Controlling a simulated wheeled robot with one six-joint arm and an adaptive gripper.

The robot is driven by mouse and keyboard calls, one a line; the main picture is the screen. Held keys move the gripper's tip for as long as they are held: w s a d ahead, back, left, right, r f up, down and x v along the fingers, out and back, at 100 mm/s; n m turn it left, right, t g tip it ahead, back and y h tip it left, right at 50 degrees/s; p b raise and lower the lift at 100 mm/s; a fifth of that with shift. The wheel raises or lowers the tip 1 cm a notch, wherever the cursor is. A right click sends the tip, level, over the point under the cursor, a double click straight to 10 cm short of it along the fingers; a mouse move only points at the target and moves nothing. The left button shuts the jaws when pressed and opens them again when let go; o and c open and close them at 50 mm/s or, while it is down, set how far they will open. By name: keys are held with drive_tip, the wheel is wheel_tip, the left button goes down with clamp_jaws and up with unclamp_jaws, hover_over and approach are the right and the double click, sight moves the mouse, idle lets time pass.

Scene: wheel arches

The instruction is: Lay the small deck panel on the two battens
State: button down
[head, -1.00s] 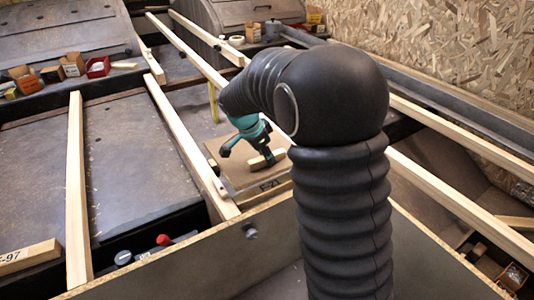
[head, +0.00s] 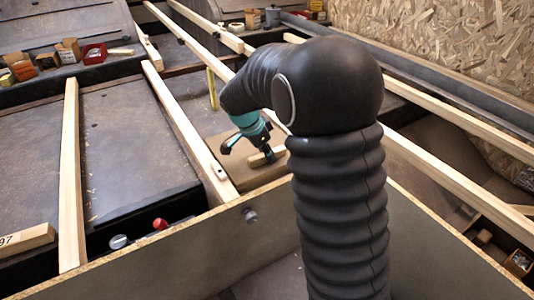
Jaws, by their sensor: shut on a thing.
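The small deck panel (head: 243,176) is a flat brown board with a pale wooden grip block (head: 258,160) on top. My gripper (head: 264,158) is shut on that block, with its dark fingers around it. The panel looks about level, just right of a pale batten (head: 184,125). I cannot tell whether the panel touches any batten.
A further batten (head: 71,170) lies at left over dark panels. Small boxes, one red (head: 94,53), stand on the far left ledge. A chipboard wall (head: 440,45) closes the right.

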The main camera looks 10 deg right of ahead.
idle(0.8)
drive_tip(key=c, duration=0.9)
unclamp_jaws()
drive_tip(key=v, duration=1.2)
drive_tip(key=shift+r, duration=0.1)
